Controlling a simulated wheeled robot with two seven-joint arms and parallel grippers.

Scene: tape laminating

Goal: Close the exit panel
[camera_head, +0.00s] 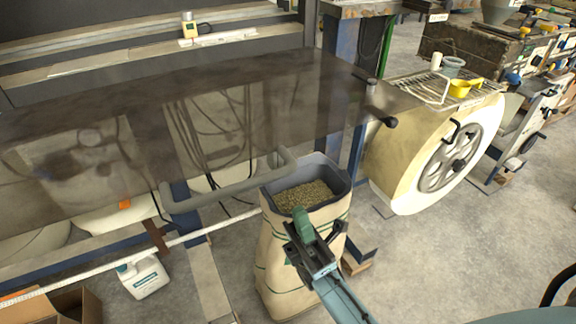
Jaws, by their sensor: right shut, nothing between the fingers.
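The exit panel (180,125) is a wide, dark, shiny sheet across the left and middle of the head view, with reflections on it. A grey tubular handle (228,191) runs along its front edge. The panel is raised, with its near edge out above the floor. My right gripper (301,222) is shut and empty. In the picture it is below and right of the handle, apart from it, over the front of a sack. My left gripper is not in view.
An open sack (300,260) of grain-like pellets stands below the panel's right end. A large wheel housing (410,160) stands to the right. A white jug (145,277) and a cardboard box (75,303) are at lower left.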

